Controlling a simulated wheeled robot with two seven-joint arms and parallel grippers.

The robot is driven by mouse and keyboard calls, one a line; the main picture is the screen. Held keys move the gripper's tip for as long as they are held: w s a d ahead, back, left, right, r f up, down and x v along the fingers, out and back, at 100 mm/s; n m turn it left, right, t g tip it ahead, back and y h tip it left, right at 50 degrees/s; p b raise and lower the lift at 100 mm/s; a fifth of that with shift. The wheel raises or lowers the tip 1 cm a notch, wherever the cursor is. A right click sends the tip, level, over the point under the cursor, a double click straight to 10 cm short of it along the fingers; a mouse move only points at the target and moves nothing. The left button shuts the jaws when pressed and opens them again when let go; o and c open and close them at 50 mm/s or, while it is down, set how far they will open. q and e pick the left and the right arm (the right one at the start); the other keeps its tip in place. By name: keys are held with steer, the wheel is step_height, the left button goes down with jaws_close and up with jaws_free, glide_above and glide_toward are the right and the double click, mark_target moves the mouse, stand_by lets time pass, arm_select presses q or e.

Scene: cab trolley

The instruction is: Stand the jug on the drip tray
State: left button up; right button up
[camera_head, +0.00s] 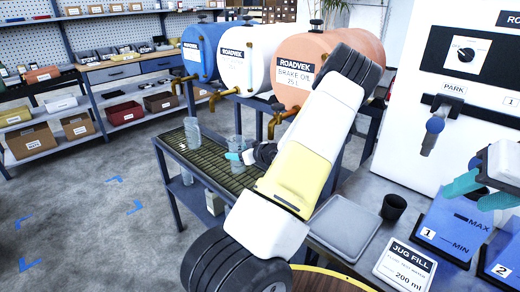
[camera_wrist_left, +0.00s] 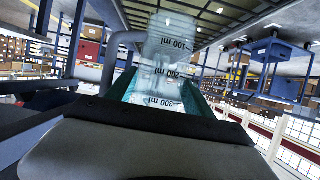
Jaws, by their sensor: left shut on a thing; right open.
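A clear jug (camera_head: 238,143) is between the teal fingertips of my left gripper (camera_head: 236,157), over the right part of the slatted drip tray (camera_head: 209,166). My left gripper is shut on this jug; its ml marks show in the left wrist view (camera_wrist_left: 172,48). The jug looks about upright; whether its base touches the slats I cannot tell. Another clear vessel (camera_head: 191,132) stands on the tray to the left. My right gripper (camera_head: 479,191) is open and empty at the right edge, above the blue measuring containers.
Blue (camera_head: 199,52), white (camera_head: 236,68) and orange (camera_head: 300,75) drums with brass taps (camera_head: 222,97) lie behind and above the tray. A black cup (camera_head: 393,207), a jug fill sign (camera_head: 405,266) and blue containers (camera_head: 448,228) stand on the bench at right. Floor at left is clear.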

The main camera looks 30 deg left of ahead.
arm_select(q)
steer(key=shift+s+a+f, duration=0.1)
steer(key=shift+s+f, duration=0.1)
steer(key=shift+f, duration=0.45)
steer(key=o, duration=1.4)
steer(key=shift+f, duration=0.1)
steer(key=shift+o, duration=0.2)
steer(key=shift+d+r, duration=0.2)
steer(key=shift+d, duration=0.05)
steer(key=v, duration=1.1)
steer(key=shift+d, duration=0.25)
steer(key=shift+s, duration=0.1)
